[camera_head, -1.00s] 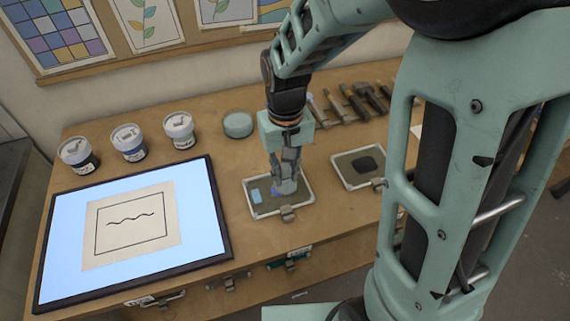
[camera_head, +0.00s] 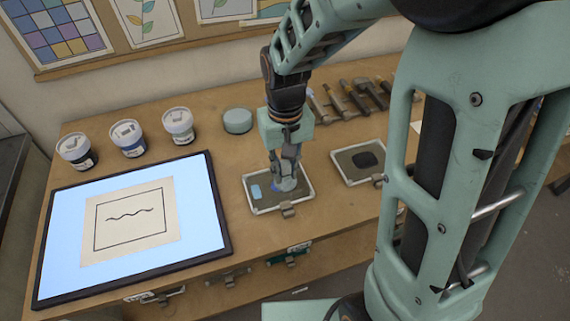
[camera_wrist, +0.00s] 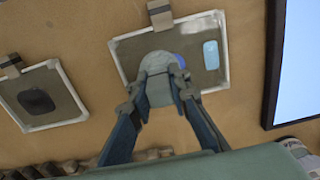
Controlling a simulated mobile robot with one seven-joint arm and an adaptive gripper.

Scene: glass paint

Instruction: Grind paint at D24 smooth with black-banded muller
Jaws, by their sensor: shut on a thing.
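My gripper (camera_head: 287,172) points down over the left framed slab (camera_head: 260,208) and is shut on a pale grey muller (camera_head: 287,184). The muller's base is at the slab surface; no black band can be made out on it. In the wrist view the muller (camera_wrist: 157,63) sits between the fingertips (camera_wrist: 160,78). Blue paint (camera_wrist: 181,60) shows beside its base, partly hidden by the muller and a finger. A light blue patch (camera_wrist: 210,54) lies apart on the same slab (camera_wrist: 222,40). No D24 marking is readable.
A second framed slab (camera_head: 345,172) with a dark patch stands to the right. A lit panel (camera_head: 60,250) with a drawing lies left. Several labelled jars (camera_head: 129,140), a round pale green container (camera_head: 237,121) and several tools (camera_head: 353,98) stand behind.

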